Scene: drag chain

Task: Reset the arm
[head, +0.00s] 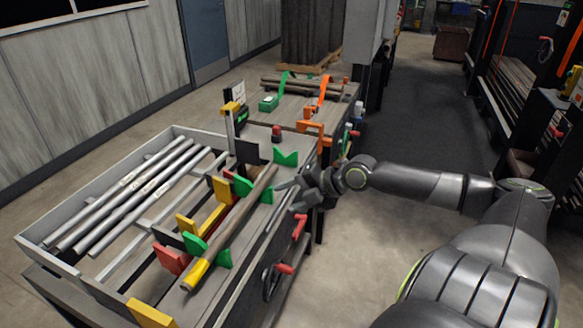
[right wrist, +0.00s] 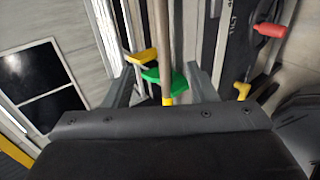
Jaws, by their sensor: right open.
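My right arm reaches in from the right of the head view. Its gripper (head: 284,197) is open and empty, just right of a long brown-grey rod (head: 240,212) with a yellow end. The rod rests on green V-shaped supports (head: 219,250) along the bench. In the right wrist view the open fingers (right wrist: 165,70) stand apart to either side of the rod (right wrist: 163,30) and a green support (right wrist: 165,82) in the picture. I cannot tell the depth between them. My left gripper is not in view.
A grey tray (head: 30,243) with several silver bars (head: 140,190) lies at the left. Red-handled cranks (head: 300,227) stick out from the bench's near side. More bars (head: 300,87) lie on a bench behind. The dark floor aisle (head: 425,120) beyond my arm is clear.

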